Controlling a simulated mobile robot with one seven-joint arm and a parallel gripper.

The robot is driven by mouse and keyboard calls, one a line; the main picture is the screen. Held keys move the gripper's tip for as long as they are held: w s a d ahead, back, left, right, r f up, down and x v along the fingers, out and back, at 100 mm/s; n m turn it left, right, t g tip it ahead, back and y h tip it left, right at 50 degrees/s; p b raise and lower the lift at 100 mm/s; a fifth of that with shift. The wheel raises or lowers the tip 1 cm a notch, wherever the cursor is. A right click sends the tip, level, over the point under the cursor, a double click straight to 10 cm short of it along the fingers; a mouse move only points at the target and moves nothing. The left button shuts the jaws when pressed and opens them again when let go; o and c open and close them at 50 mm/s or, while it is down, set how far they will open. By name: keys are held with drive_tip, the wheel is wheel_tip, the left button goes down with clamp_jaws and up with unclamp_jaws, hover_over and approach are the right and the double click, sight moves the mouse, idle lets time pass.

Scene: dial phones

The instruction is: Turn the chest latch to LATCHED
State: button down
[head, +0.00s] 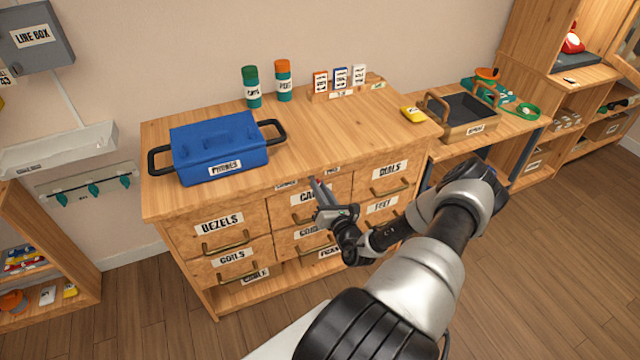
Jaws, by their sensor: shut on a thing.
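The wooden chest of drawers (160,198) stands in the middle of the head view. Its drawers carry labels such as BEZELS, COILS and DIALS. Two small labels (287,184) sit on the upper front rail, too small to read surely. My gripper (320,187) is at the chest front, by this rail, between the two small labels. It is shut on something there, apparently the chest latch. The fingers hide most of the latch, so its angle cannot be read. My gripper and wrist also cover parts of the middle drawers.
A dark wooden-sided tray (465,112) stands on the bench at right. The front middle of the top is clear.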

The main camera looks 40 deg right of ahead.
drive_tip(key=n+p, duration=0.1)
drive_tip(key=n, duration=0.3)
drive_tip(key=n+p, duration=0.1)
drive_tip(key=n, duration=0.4)
drive_tip(key=n+p, duration=0.2)
drive_tip(key=n, duration=0.2)
drive_tip(key=shift+w+a, duration=0.1)
drive_tip(key=shift+a, duration=0.2)
drive_tip(key=shift+n, duration=0.5)
drive_tip(key=c, duration=2.1)
unclamp_jaws()
drive_tip(key=v, duration=1.7)
drive_tip(key=shift+s+a, duration=0.15)
drive_tip(key=shift+s, duration=0.05)
